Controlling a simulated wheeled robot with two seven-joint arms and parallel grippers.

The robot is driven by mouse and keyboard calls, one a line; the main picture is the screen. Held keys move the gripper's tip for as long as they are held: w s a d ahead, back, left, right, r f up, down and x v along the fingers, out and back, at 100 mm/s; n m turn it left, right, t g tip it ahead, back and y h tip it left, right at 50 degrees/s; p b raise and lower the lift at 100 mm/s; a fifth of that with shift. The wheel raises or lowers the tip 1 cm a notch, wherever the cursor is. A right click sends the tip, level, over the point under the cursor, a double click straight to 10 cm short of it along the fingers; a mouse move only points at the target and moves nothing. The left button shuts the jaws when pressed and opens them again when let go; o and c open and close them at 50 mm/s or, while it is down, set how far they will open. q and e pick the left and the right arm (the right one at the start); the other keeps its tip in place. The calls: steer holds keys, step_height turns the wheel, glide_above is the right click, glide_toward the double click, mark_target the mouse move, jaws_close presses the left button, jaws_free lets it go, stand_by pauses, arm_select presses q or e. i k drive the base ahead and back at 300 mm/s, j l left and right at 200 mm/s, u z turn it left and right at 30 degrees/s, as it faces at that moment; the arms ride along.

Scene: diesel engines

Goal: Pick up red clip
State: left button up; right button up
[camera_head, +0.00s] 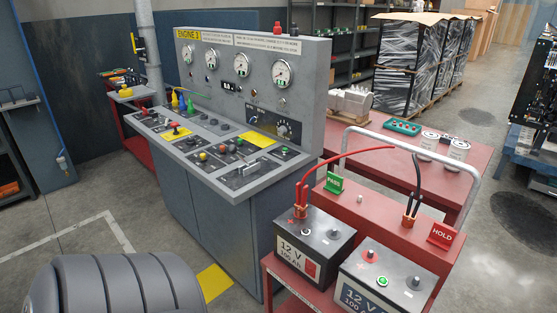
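The red clip (301,209), with red handles and copper-coloured jaws, stands upright at the left 12 V battery (310,248), near its red plus mark. I cannot tell whether its jaws grip the terminal. A red cable (345,154) arcs from it up to the right. A black clip (410,212) with a dark cable stands on the red cart's raised back ledge. A second 12 V battery (385,280) is at the right, with a red terminal and a green round spot. Neither of my grippers shows in this view.
A grey engine control console (230,170) stands left of the batteries. A red cart (375,222) carries them, with green PARK (334,183) and red HOLD (441,235) signs. A grey rail (472,190) rises behind it. A red table (350,138) with cans stands beyond.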

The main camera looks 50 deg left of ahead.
mark_target(301, 204)
steer(key=u, duration=1.45)
